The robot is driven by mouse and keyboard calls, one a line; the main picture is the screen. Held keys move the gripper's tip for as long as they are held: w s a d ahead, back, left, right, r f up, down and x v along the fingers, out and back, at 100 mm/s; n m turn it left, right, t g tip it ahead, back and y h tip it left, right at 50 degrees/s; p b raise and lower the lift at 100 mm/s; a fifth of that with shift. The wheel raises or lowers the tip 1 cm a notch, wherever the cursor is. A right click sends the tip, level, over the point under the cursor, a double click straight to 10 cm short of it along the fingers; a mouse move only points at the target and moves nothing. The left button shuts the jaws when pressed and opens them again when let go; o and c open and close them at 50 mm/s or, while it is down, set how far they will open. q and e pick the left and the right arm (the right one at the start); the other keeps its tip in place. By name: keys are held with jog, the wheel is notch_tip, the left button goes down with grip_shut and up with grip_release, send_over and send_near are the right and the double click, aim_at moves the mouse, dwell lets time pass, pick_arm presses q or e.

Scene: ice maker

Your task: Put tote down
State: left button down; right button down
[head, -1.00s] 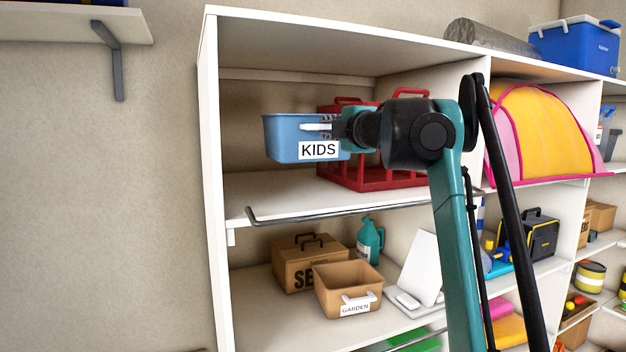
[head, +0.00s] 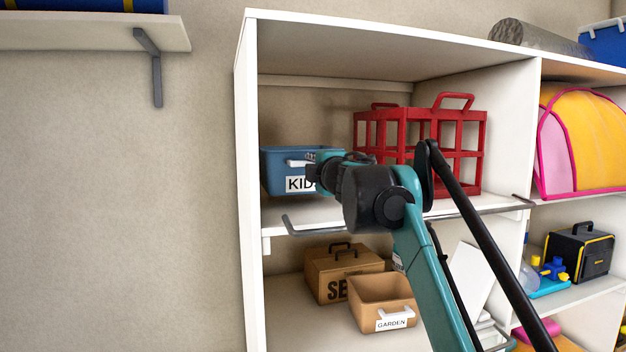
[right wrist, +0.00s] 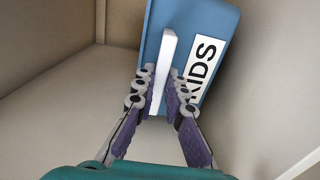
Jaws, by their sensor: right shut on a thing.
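The blue tote (head: 274,175) with a white KIDS label is at the left end of the upper shelf (head: 350,212), inside the bay. It looks upright, at or just above the shelf surface; I cannot tell whether it touches. My right gripper (head: 318,164) is at its front, shut on the white handle. In the right wrist view the gripper (right wrist: 160,88) has its fingers on both sides of the white handle (right wrist: 161,75), with the tote (right wrist: 212,22) beyond. My right arm hides the tote's right part in the head view. My left gripper is not in view.
A red crate (head: 472,150) stands right of the tote on the same shelf. A grey rail (head: 380,222) runs along the shelf's front edge. The left side panel (head: 246,150) is close to the tote. Below are a cardboard box (head: 320,285) and a GARDEN tote (head: 375,292).

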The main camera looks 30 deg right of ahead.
jog(key=f, duration=0.3)
jog(key=shift+s+a, duration=0.1)
jog(key=shift+s, duration=0.2)
jog(key=shift+w+f, duration=0.2)
jog(key=c, duration=1.6)
grip_release()
jog(key=shift+s, duration=0.15)
jog(key=shift+r, duration=0.1)
jog(key=b+v, duration=0.2)
jog(key=v, duration=1)
